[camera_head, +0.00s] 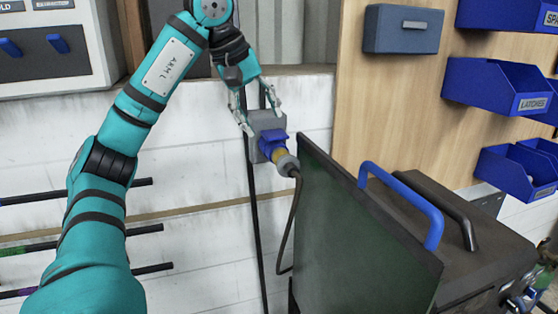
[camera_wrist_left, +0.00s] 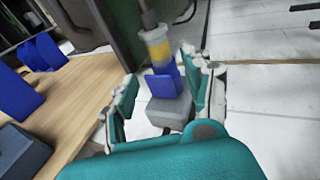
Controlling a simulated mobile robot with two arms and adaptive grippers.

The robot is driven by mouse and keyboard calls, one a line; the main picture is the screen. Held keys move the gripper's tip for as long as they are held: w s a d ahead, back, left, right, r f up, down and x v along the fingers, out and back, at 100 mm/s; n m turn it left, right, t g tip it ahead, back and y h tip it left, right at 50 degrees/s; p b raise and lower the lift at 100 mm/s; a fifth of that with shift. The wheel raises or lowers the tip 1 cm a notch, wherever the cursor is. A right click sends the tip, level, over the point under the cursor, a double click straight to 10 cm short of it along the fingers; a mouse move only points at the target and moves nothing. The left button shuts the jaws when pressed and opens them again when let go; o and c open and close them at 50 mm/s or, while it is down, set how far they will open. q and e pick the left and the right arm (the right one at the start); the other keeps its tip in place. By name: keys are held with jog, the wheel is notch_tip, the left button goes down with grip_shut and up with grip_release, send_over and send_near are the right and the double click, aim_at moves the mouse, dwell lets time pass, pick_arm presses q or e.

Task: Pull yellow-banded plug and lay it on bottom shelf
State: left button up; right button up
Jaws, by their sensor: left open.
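The yellow-banded plug (camera_head: 281,157) sits in a blue-fronted grey socket box (camera_head: 255,124) on the white wall. A dark cable hangs down from the plug's grey end. In the left wrist view the plug (camera_wrist_left: 158,50) shows its yellow band, with the blue socket part (camera_wrist_left: 165,82) below it. My left gripper (camera_head: 260,118) is open at the socket box, its fingers apart on either side of the box. In the left wrist view, the open fingers (camera_wrist_left: 165,92) flank the blue part, with no clear grip on the plug. I cannot identify the bottom shelf.
A dark green panel (camera_head: 360,230) stands close to the right of the plug, beside a dark cart with a blue handle (camera_head: 405,195). Blue bins (camera_head: 500,88) hang on the wooden board (camera_head: 380,110). Dark rods (camera_head: 90,192) project at the left.

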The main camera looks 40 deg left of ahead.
aim_at(280, 153)
pick_arm(q)
jog(key=x, duration=1)
jog(key=shift+w+f, duration=0.2)
jog(key=shift+f, duration=0.15)
jog(key=shift+x, duration=0.75)
jog(key=shift+w, duration=0.1)
pick_arm(e)
jog(key=shift+w+d+f, duration=0.15)
jog(key=shift+w+f, duration=0.25)
jog(key=shift+w, duration=0.2)
pick_arm(q)
jog(key=shift+c, duration=0.4)
jog(key=c, duration=0.9)
jog(key=o, duration=0.6)
grip_shut()
